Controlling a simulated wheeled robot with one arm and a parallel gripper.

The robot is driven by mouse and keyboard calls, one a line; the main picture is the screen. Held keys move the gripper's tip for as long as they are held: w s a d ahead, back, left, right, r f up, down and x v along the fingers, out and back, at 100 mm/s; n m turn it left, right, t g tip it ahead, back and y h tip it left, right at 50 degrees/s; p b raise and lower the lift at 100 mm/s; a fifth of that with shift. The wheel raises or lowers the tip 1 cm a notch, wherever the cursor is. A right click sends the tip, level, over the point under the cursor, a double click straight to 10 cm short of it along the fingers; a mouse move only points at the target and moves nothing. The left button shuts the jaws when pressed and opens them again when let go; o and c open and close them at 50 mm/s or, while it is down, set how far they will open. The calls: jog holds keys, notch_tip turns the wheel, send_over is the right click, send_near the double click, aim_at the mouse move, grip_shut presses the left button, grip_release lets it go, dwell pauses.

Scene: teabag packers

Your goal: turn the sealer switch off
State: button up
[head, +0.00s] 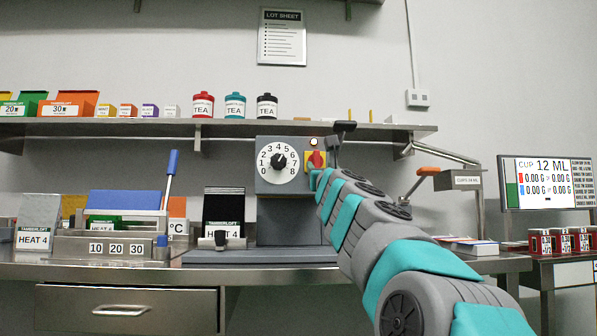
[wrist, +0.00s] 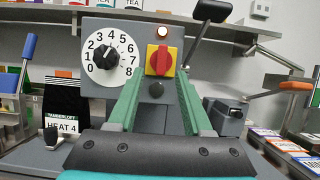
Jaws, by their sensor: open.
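The sealer (head: 285,183) is a grey upright machine on the bench. Its switch is a red rotary handle on a yellow plate (head: 309,156), and the handle looks roughly upright in the wrist view (wrist: 160,59). A small lamp (wrist: 163,32) above the switch glows. A white dial (wrist: 109,78) with a black knob sits left of the switch. In the head view my gripper (head: 318,180) partly covers the switch area.
A black-handled lever (wrist: 204,25) rises just right of the switch. A shelf (head: 370,127) with tea tins runs above. A black TAMBERLOFT pouch (head: 224,212) stands left of the sealer, and an orange-handled device (head: 428,172) stands to the right.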

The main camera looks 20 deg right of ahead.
aim_at(317, 159)
jog(key=p+x, duration=0.2)
jog(key=x, duration=0.1)
jog(key=p+x, duration=0.2)
jog(key=x, duration=0.1)
jog(key=shift+d+r+p, duration=0.25)
jog(key=shift+d+p, duration=0.05)
jog(key=shift+p, duration=0.05)
jog(key=shift+w+d+r+p, duration=0.15)
jog(key=shift+w+p, duration=0.3)
jog(key=shift+w, duration=0.3)
jog(key=shift+c, duration=0.2)
grip_shut()
